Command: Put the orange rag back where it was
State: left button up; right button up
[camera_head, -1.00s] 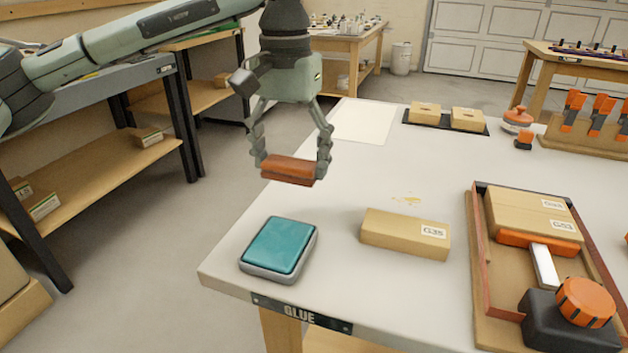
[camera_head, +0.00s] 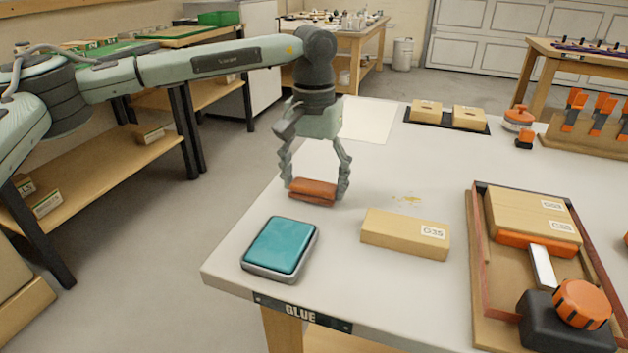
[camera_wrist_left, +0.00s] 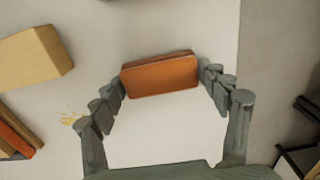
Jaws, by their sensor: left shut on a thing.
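The orange rag (camera_head: 313,190) is a folded, brick-shaped orange-brown pad. My left gripper (camera_head: 316,187) is shut on it, with a finger at each end. The rag is at or just above the white tabletop, behind the teal pad; I cannot tell whether it touches. In the left wrist view the rag (camera_wrist_left: 160,76) sits between the fingertips of the left gripper (camera_wrist_left: 162,78). My right gripper is not in view.
A teal pad on a grey tray (camera_head: 280,247) lies near the front left corner of the table (camera_head: 380,283). A wooden block (camera_head: 405,233) lies right of it, near a yellow smear (camera_head: 407,199). A clamp fixture (camera_head: 478,270) stands at right. A white sheet (camera_head: 366,119) lies behind.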

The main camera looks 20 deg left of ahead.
aim_at(314, 184)
pick_arm(q)
jog(key=shift+f, duration=0.15)
jog(key=o, duration=1)
jog(key=shift+r, duration=0.3)
notch_tip(314, 184, up, 2)
jog(key=shift+w+r, duration=0.1)
jog(key=shift+r, duration=0.1)
notch_tip(314, 184, up, 9)
jog(key=shift+r, duration=0.2)
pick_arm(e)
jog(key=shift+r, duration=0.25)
